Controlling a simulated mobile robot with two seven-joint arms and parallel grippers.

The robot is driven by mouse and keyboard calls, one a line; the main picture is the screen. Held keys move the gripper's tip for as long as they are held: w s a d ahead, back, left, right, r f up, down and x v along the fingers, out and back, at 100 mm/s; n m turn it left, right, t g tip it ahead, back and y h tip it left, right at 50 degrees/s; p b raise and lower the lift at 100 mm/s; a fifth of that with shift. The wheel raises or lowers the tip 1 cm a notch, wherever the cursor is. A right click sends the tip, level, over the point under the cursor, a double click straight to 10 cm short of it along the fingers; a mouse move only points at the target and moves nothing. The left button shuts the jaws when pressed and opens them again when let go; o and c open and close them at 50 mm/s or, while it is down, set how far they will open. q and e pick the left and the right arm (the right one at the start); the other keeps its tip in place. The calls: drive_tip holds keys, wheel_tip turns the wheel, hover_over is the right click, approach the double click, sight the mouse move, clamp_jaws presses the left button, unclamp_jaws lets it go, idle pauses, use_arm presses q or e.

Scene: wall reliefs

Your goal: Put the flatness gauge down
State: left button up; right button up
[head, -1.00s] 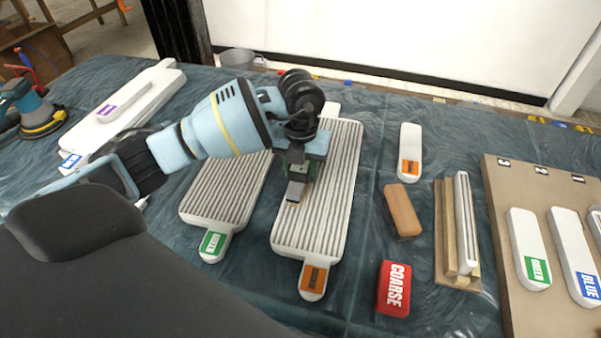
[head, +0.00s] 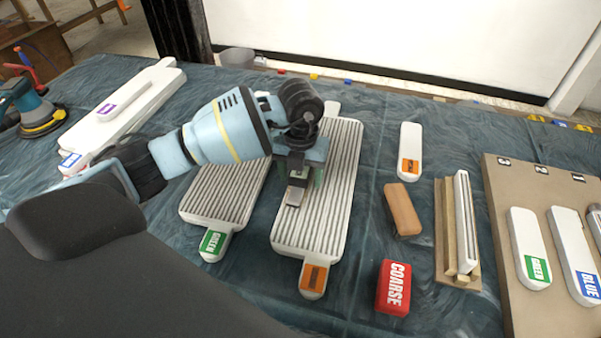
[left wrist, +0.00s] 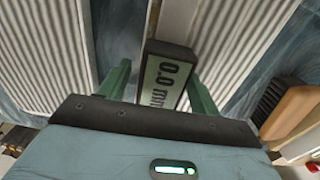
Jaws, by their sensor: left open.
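The flatness gauge shows in the left wrist view as a dark-framed display (left wrist: 166,80) reading 0.0 mm. It lies between the two green fingers of my left gripper (left wrist: 160,88), which is open, with room beside the gauge. In the head view the left gripper (head: 300,180) is low over the ribbed white panel with the orange label (head: 318,215). The gauge's small grey end (head: 295,194) shows below the fingers, over that panel's ribs. Whether the gauge fully rests on the ribs is hard to tell. My right gripper cannot be made out.
A green-labelled ribbed panel (head: 212,208) lies to the left. To the right are a brown block (head: 402,209), a red COARSE block (head: 393,288), a wooden stand (head: 446,235) and a tan board (head: 510,230) with labelled white pieces. Dark cloth shows between them.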

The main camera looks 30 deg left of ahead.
use_arm(q)
wheel_tip(320, 180, up, 12)
drive_tip(key=shift+r+p, duration=0.15)
drive_tip(key=shift+p, duration=0.2)
idle(0.6)
